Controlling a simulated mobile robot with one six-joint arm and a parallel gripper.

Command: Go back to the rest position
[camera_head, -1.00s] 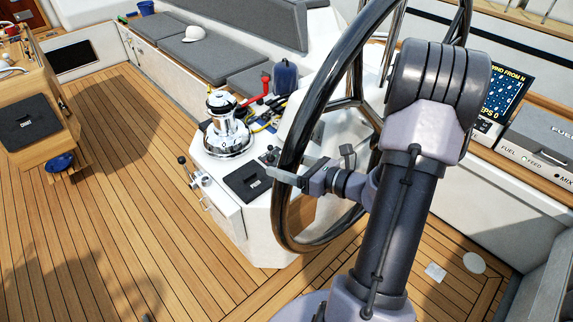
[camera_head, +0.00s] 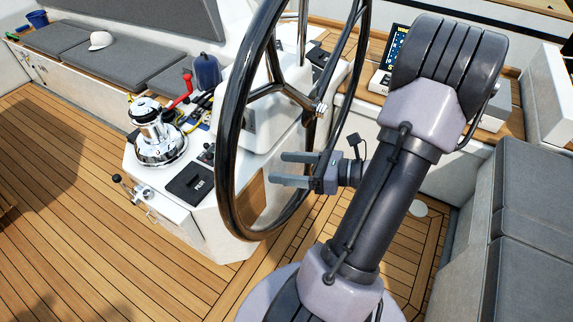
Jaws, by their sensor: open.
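My gripper (camera_head: 279,169) is in the middle of the view, with its two fingers pointing left and spread apart. Nothing shows between the fingers. It overlaps the right part of the dark steering wheel (camera_head: 233,130) in the picture; I cannot tell whether it touches the wheel. My arm rises at the right, bent over at the top.
A white console (camera_head: 205,225) with a chrome winch (camera_head: 158,138) and a black panel (camera_head: 188,184) stands left of the wheel. A lever (camera_head: 128,189) sticks out from its side. Grey seats (camera_head: 535,240) line the right. Open teak deck (camera_head: 75,215) lies at the left.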

